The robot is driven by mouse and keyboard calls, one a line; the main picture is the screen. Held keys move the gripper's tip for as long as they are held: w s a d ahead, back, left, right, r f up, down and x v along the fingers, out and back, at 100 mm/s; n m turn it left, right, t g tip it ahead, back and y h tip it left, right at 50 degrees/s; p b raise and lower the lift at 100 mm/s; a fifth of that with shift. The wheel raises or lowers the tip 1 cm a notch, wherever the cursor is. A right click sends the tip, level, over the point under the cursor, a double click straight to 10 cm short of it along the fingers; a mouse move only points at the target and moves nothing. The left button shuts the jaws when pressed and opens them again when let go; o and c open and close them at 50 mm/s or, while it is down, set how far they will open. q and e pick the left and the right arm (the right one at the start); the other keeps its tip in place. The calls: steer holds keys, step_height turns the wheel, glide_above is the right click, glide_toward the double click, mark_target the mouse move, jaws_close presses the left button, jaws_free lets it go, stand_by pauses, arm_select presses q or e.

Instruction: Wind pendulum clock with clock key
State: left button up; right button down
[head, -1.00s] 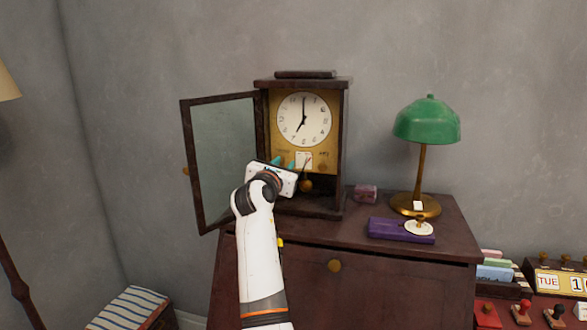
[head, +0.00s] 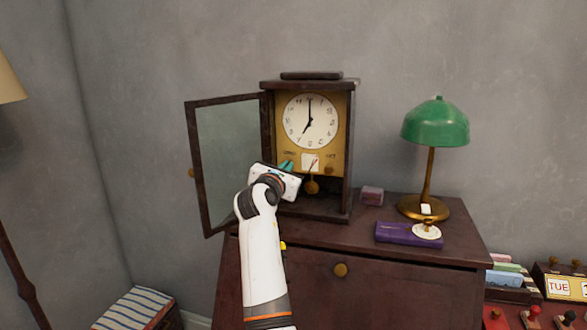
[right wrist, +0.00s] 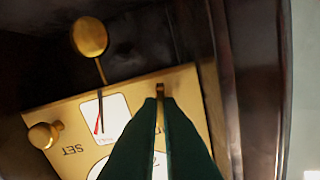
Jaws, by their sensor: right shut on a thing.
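The pendulum clock (head: 311,121) stands upright on a dark cabinet, its glass door (head: 228,160) swung open to the left. Its white dial is above a gold panel, with a round brass pendulum bob (head: 312,187) below. My right gripper (head: 287,166) is at the lower left of the panel. In the right wrist view, its teal fingers (right wrist: 160,98) are shut on a small brass piece, apparently the clock key (right wrist: 160,88), at the panel opposite the SET knob (right wrist: 43,135). The fingers hide most of it; I cannot tell how deep it sits. My left gripper is not in view.
A green lamp (head: 435,122), a purple box (head: 400,234) with a round pale item on it, and a small pinkish block (head: 371,195) stand right of the clock. The open door is close to the left of my right arm.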

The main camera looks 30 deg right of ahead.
steer(key=shift+s+d+r+m, duration=0.1)
steer(key=shift+r+m, duration=0.1)
steer(key=shift+m, duration=4.6)
steer(key=shift+r+m, duration=0.15)
steer(key=shift+m, duration=4.65)
steer(key=c, duration=1.7)
jaws_free()
steer(key=shift+o, duration=0.5)
steer(key=shift+w+f, duration=0.2)
steer(key=shift+f, duration=0.05)
steer(key=b+v, duration=0.1)
steer(key=v, duration=1.1)
steer(key=shift+b, duration=0.35)
